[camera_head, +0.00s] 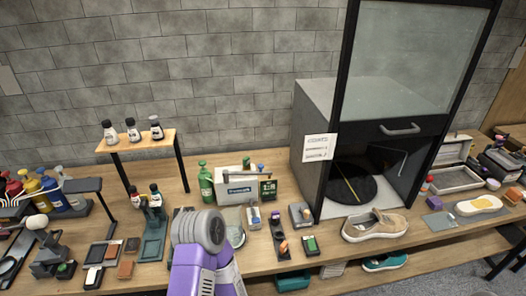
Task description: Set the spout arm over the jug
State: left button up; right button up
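A white box with a blue label (228,191) stands near the middle of the table. A thin bar with a blue knob and an orange-tipped end lies along its top; it may be the spout arm (250,171), but it is too small to be sure. A clear, round-rimmed vessel, perhaps the jug (238,239), stands in front of the box, partly hidden behind my purple and grey arm link. I cannot tell whether the bar reaches over it. Neither of my grippers shows; only an arm link rises from the bottom edge.
A green bottle (206,183) stands left of the box and a dark green box (268,189) right of it. A black cabinet with a raised glass door (408,60) stands to the right, with a tan sneaker (375,226) before it. A small bottle shelf (137,142) stands left.

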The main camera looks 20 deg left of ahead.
aim_at(226, 173)
jog(key=k, duration=0.5)
jog(key=u, duration=1)
jog(key=i, duration=0.9)
jog(key=u, duration=0.65)
